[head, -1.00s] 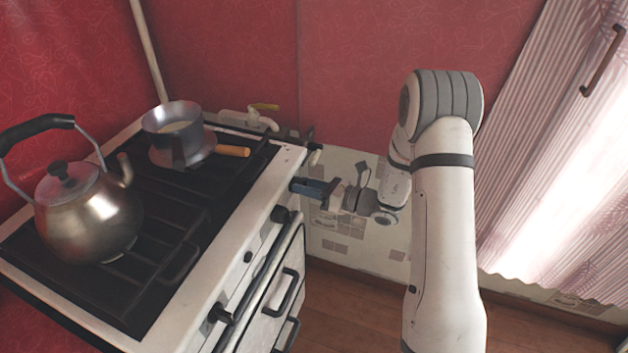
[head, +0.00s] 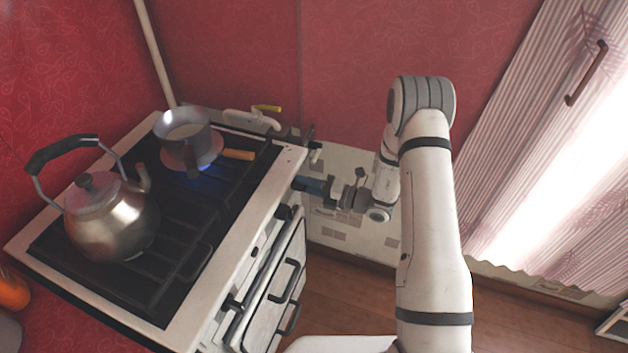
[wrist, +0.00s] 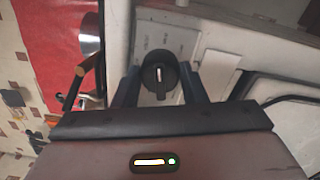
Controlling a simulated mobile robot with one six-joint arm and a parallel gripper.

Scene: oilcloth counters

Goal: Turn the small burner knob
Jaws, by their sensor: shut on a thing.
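The small burner knob (wrist: 159,73) is round and black with a pale mark, on the stove's white front panel in the wrist view. My gripper (wrist: 160,86) has one finger on each side of it and is shut on it. In the head view my gripper (head: 303,184) is at the far end of the stove front, and the knob is hidden there. A blue flame (head: 207,169) burns under the small pot (head: 184,138) on the far burner. The stove (head: 250,208) is white with a black top.
A metal kettle (head: 112,220) stands on the near burner. Other black knobs (head: 284,211) and a dark door handle (head: 286,281) stick out from the stove front. A pipe with a yellow-handled valve (head: 266,109) is behind the stove. Wooden floor (head: 340,300) is open to the right.

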